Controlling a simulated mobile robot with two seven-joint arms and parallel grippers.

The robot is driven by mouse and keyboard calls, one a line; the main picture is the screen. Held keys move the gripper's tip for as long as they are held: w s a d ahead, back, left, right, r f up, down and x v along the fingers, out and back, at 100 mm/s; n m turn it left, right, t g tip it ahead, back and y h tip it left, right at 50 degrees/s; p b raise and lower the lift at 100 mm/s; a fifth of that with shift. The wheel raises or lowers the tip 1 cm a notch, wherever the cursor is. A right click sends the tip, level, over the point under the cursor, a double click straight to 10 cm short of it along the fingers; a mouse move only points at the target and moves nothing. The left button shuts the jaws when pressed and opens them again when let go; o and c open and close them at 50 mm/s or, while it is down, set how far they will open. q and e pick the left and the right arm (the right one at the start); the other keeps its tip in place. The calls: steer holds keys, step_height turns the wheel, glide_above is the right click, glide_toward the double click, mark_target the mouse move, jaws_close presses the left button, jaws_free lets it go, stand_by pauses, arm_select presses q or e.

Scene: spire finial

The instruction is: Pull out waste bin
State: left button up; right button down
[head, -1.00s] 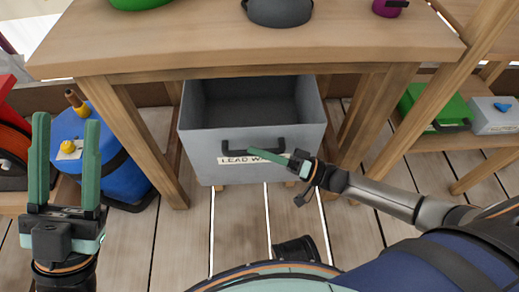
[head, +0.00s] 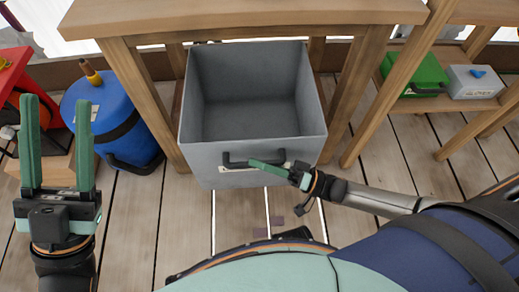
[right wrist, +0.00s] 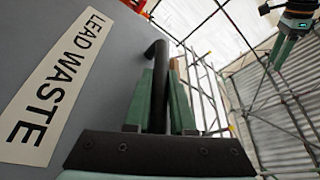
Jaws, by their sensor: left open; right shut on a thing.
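The waste bin (head: 252,112) is a grey open-topped box, standing well out from under the wooden table. Its inside looks empty. A black bar handle (head: 240,161) is on its front face. My right gripper (head: 268,168) is shut on this handle. In the right wrist view the black handle (right wrist: 160,85) runs between the green fingers, beside the "LEAD WASTE" label (right wrist: 58,90) on the bin's grey front. In the head view the label is mostly hidden behind the gripper and handle. My left gripper (head: 58,145) is open and empty at the left, apart from the bin.
The wooden table (head: 250,18) stands over the bin's back, with legs on both sides. A blue drum (head: 112,120) stands left of the bin. A shelf at right holds a green box (head: 420,75) and a grey box (head: 472,82). Plank floor (head: 400,150) is clear at right.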

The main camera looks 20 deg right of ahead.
arm_select(q)
steer(key=shift+s+a+r, duration=0.15)
steer(key=shift+s, duration=0.2)
arm_select(e)
steer(key=shift+s+a, duration=0.15)
steer(key=shift+s, duration=0.55)
steer(key=c, duration=0.8)
jaws_free()
steer(key=shift+o, duration=0.2)
arm_select(q)
steer(key=shift+r, duration=0.15)
arm_select(e)
steer(key=v, duration=1.2)
steer(key=shift+s+d, duration=0.2)
steer(key=shift+d, duration=0.05)
